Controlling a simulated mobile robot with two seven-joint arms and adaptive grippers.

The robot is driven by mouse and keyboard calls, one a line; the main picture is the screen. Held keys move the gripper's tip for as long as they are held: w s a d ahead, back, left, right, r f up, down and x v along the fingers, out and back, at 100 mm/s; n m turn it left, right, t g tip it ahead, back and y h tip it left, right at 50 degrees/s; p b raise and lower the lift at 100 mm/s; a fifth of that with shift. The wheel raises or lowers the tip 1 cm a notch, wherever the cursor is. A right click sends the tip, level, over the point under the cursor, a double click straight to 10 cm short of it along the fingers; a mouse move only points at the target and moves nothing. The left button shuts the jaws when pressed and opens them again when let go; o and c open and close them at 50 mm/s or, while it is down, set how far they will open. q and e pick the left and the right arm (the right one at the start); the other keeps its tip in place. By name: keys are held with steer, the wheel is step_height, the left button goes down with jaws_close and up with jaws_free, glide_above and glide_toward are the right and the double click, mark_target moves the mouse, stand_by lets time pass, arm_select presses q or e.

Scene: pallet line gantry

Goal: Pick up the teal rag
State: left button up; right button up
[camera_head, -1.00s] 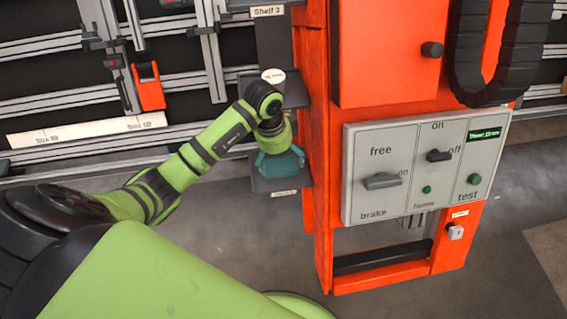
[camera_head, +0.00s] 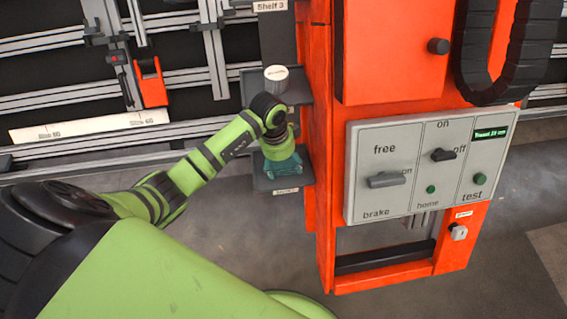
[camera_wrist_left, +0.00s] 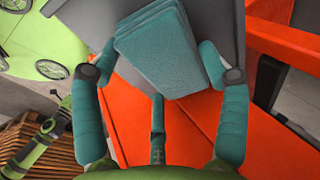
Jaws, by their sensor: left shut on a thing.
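The teal rag (camera_head: 285,171) is a folded stack on the lowest small grey shelf beside the orange column. My left gripper (camera_head: 280,153) reaches down over it from above, and the wrist partly hides it. My right gripper is not in view.
A white-lidded can (camera_head: 275,75) stands on the shelf just above, close to my wrist. The orange column (camera_head: 318,150) is right beside the shelf. A grey control panel (camera_head: 405,175) with knobs is on its right. Rails run behind on the left.

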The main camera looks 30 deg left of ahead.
mark_target(282, 165)
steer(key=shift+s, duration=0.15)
arm_select(q)
steer(key=shift+s+a+r, duration=0.1)
steer(key=shift+a+r, duration=0.05)
steer(key=shift+r, duration=0.4)
step_height(282, 165, up, 6)
steer(key=shift+f+p, duration=0.1)
steer(key=shift+p, duration=0.4)
steer(key=s+a+b, duration=0.1)
steer(key=s+a, duration=1.1)
steer(key=a, duration=0.3)
steer(key=shift+a, duration=0.3)
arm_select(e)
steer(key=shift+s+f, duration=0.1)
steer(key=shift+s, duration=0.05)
